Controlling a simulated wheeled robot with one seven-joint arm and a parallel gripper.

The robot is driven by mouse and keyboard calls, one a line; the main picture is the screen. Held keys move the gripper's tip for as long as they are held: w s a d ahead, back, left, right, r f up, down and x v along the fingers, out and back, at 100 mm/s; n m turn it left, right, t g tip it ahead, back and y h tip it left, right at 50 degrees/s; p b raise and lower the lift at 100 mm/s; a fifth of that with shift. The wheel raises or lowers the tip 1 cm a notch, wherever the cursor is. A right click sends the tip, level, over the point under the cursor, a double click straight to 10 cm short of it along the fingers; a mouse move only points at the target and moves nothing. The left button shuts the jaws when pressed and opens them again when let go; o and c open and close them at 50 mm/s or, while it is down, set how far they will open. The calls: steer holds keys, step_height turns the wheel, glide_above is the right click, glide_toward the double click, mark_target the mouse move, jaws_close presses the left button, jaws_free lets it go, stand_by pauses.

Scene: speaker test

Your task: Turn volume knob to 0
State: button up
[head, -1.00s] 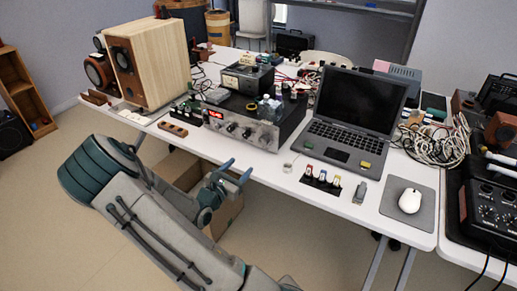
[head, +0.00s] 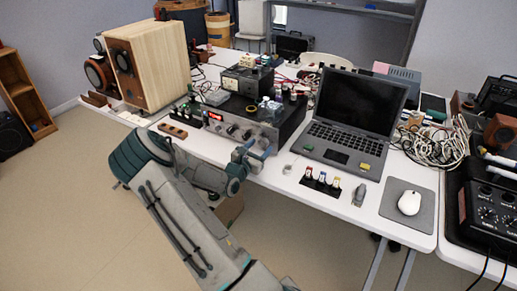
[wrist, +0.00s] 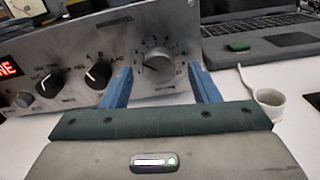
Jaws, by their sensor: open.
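The amplifier (head: 290,125) stands on the white table with its silver front panel facing me. In the wrist view its panel (wrist: 120,35) shows two black knobs, one at left (wrist: 47,85) and one in the middle (wrist: 98,73), and a larger silver knob (wrist: 158,62) ringed by a marked scale. The labels are too blurred to tell which is volume. My gripper (head: 252,155) is open with blue fingers in front of the panel's right part. In the wrist view my gripper (wrist: 160,72) has a finger on each side of the silver knob's lower part; contact cannot be told.
A red display (wrist: 8,70) is at the panel's left. Small jars (head: 270,108) stand on the amplifier. A laptop (head: 352,125) and a small white cup (wrist: 270,100) are to the right. A wooden speaker (head: 150,65) stands at left.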

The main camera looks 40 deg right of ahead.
steer(key=c, duration=1)
steer(key=shift+o, duration=0.2)
steer(key=shift+r+n+p, duration=0.1)
steer(key=shift+n+p, duration=0.25)
steer(key=shift+n, duration=0.05)
steer(key=shift+r+n+p, duration=0.1)
steer(key=shift+n+p, duration=0.8)
steer(key=n+p, duration=0.4)
steer(key=n, duration=0.1)
steer(key=n+p, duration=0.2)
steer(key=n, duration=0.2)
steer(key=shift+s+n+p, duration=0.1)
steer(key=shift+n+p, duration=0.25)
steer(key=shift+n, duration=0.05)
steer(key=shift+n+p, duration=0.8)
steer(key=shift+n, duration=1.1)
steer(key=shift+f, duration=0.2)
